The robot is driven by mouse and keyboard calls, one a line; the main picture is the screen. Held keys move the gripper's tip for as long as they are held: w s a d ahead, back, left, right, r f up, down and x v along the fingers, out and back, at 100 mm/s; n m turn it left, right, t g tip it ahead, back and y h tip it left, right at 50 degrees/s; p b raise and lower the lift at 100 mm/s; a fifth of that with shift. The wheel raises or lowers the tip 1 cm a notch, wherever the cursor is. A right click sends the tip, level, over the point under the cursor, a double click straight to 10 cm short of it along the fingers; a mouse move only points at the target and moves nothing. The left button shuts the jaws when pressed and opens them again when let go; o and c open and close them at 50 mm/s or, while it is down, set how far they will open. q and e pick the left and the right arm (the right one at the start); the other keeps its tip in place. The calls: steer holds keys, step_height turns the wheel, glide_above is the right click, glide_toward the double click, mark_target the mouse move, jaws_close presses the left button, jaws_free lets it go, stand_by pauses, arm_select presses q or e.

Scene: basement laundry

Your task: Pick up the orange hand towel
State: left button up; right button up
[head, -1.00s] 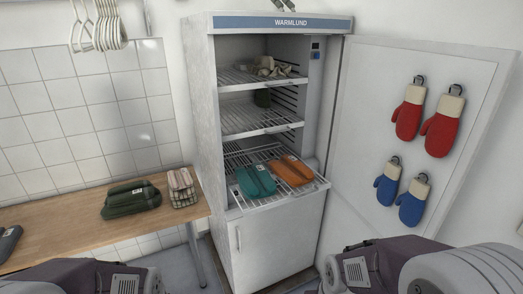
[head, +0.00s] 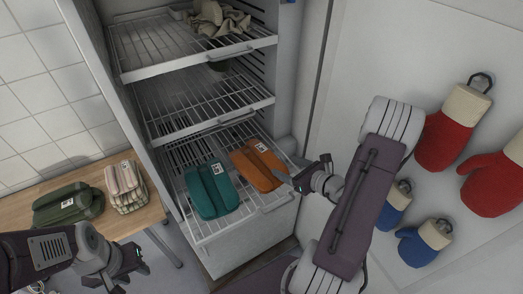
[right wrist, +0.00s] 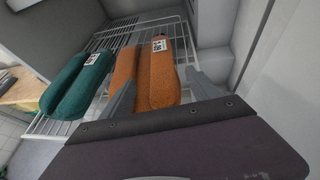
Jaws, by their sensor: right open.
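The orange hand towel (head: 257,165) lies folded, with a white tag, on the pulled-out lower wire rack of the cabinet. It also shows in the right wrist view (right wrist: 155,82). My right gripper (head: 288,180) is open at the towel's near right end. In the right wrist view its two fingers (right wrist: 160,82) stand on either side of the towel's near part; I cannot tell whether they touch it. My left gripper (head: 132,262) hangs low at the left, away from the towel, and its jaws are too unclear to read.
A teal folded towel (head: 211,190) lies just left of the orange one on the same rack (head: 270,207). Wire shelves sit above. The open door at right carries red mitts (head: 449,130) and blue mitts (head: 424,246). A wooden table (head: 145,215) holds dark green and pale folded towels.

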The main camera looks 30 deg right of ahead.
mark_target(275, 161)
steer(key=shift+s+d+r+m+h, duration=0.2)
steer(key=shift+d+m+h, duration=0.1)
steer(key=shift+a, duration=0.15)
steer(key=x, duration=0.4)
steer(key=shift+w+d+f+p, duration=0.1)
steer(key=shift+w+d+p, duration=0.05)
steer(key=shift+d+p, duration=0.15)
steer(key=shift+w+a, duration=0.1)
steer(key=shift+a, duration=0.1)
steer(key=x, duration=0.1)
steer(key=p+x, duration=0.1)
steer(key=x, duration=0.2)
steer(key=shift+a+f, duration=0.1)
steer(key=shift+a, duration=0.2)
steer(key=shift+w+f, duration=0.25)
steer(key=shift+w, duration=0.05)
steer(key=shift+s+r, duration=0.1)
steer(key=shift+s, duration=0.05)
steer(key=c, duration=0.9)
jaws_close()
step_height(275, 161, up, 10)
arm_select(q)
steer(key=shift+s+a+r, duration=0.1)
steer(key=shift+a+r, duration=0.05)
steer(key=shift+r, duration=0.4)
steer(key=shift+s+a+r, duration=0.1)
steer(key=shift+r, duration=0.4)
